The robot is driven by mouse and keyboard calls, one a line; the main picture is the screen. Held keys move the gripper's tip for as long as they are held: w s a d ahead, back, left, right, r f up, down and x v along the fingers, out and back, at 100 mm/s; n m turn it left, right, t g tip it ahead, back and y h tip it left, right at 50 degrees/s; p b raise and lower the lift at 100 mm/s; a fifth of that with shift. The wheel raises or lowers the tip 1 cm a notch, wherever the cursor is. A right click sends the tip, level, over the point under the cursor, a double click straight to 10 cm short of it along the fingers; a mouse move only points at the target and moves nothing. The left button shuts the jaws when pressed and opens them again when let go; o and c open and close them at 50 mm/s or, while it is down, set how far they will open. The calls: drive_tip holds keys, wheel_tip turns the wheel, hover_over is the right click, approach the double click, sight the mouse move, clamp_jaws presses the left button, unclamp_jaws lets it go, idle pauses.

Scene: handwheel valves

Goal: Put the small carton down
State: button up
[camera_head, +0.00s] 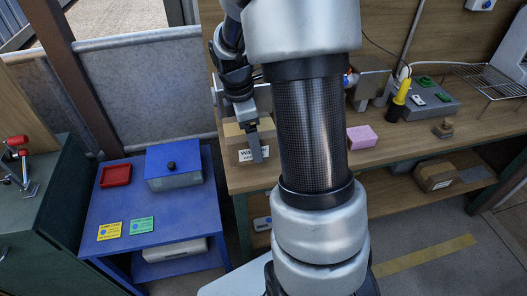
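The small carton (234,143) is a brown box with a white label on its front, at the left end of the wooden workbench (262,178). My gripper (252,139) comes down on it from above. One grey finger lies across the carton's front face; the other finger is hidden behind the box. The gripper looks shut on the carton. The carton looks upright, over or on the bench top near its left edge. I cannot tell whether its bottom touches the wood. My own arm fills the middle of the view and hides part of the bench.
A blue table (186,207) at left holds a red tray (116,175), a blue-topped box (174,166) and two cards. On the bench are a pink block (361,137), a yellow-handled tool (400,93) and a wire rack (490,80). Another carton (436,176) sits on the lower shelf.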

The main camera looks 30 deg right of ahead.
drive_tip(key=shift+f+b, duration=0.45)
drive_tip(key=shift+f, duration=1.9)
drive_tip(key=shift+f, duration=0.15)
drive_tip(key=o, duration=1.3)
drive_tip(key=shift+c, duration=0.2)
